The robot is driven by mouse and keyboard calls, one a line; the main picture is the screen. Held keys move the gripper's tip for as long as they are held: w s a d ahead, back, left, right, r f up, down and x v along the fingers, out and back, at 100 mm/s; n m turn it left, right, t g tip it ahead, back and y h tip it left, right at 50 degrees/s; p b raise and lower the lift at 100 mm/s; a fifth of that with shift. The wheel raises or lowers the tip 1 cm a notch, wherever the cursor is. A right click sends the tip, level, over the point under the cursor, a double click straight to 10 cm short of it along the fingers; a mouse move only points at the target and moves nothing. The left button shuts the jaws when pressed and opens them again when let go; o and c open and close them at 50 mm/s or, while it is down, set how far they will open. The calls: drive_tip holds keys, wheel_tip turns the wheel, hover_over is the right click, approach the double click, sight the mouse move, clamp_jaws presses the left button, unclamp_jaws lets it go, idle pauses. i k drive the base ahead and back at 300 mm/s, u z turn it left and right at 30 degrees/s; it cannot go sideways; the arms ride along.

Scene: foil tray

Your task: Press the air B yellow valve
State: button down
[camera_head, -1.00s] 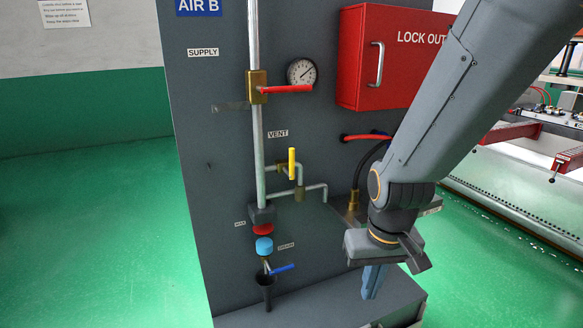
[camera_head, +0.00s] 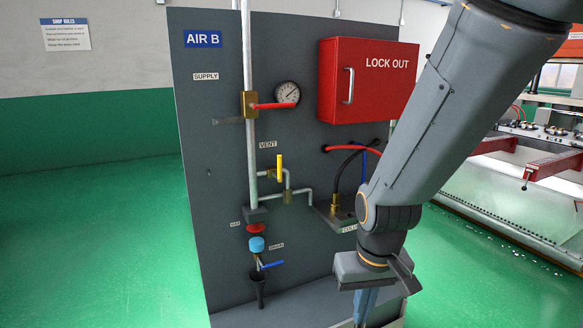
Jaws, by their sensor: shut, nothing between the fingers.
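The AIR B panel (camera_head: 215,150) is a tall dark grey board with a blue AIR B sign (camera_head: 202,39) at its top left. The yellow valve handle (camera_head: 279,166) stands upright on the small vent pipe, just below the VENT label (camera_head: 268,144). My gripper (camera_head: 364,308) hangs pointing down at the lower right, well below and to the right of the yellow handle and apart from it. Its fingers are together and empty, and their tips are near the bottom edge of the picture.
A red supply lever (camera_head: 285,105) sticks out right, below a gauge (camera_head: 287,93). A red LOCK OUT box (camera_head: 368,80) juts out at upper right. A blue drain lever (camera_head: 271,265) and black funnel (camera_head: 258,290) are below. Hoses (camera_head: 345,165) run right of the valve. Green floor (camera_head: 90,240) is clear at left.

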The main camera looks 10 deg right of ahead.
sight(280, 169)
drive_tip(key=z, duration=1)
drive_tip(key=i, duration=0.6)
drive_tip(key=u, duration=1.05)
